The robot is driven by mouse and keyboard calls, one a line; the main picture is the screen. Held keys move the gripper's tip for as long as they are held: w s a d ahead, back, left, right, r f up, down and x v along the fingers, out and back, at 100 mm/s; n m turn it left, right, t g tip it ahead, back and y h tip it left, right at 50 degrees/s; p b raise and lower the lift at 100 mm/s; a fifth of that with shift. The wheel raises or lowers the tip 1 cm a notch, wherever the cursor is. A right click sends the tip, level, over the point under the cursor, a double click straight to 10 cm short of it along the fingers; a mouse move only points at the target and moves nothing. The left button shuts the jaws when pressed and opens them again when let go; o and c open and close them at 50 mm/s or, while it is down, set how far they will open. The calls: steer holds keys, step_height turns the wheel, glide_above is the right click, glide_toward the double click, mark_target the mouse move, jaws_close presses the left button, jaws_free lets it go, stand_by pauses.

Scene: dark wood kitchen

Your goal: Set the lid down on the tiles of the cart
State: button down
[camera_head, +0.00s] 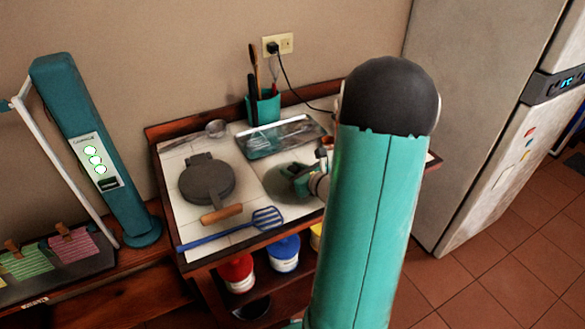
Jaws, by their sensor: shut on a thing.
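The cart (172,190) has a top of pale tiles with a dark wood rim. My gripper (291,178) is over the right middle of the tiles, partly hidden behind my own teal arm. It is shut on what looks like the lid (284,194), a greyish, roundish shape at and below the fingers. The arm covers the lid's right side. I cannot tell whether the lid touches the tiles.
A fridge (485,110) stands right.

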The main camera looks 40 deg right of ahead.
steer(key=shift+w+f, duration=0.1)
steer(key=shift+w, duration=0.1)
steer(key=shift+s+f, duration=0.1)
steer(key=shift+s, duration=0.15)
steer(key=c, duration=1)
jaws_free()
steer(key=shift+w+f, duration=0.1)
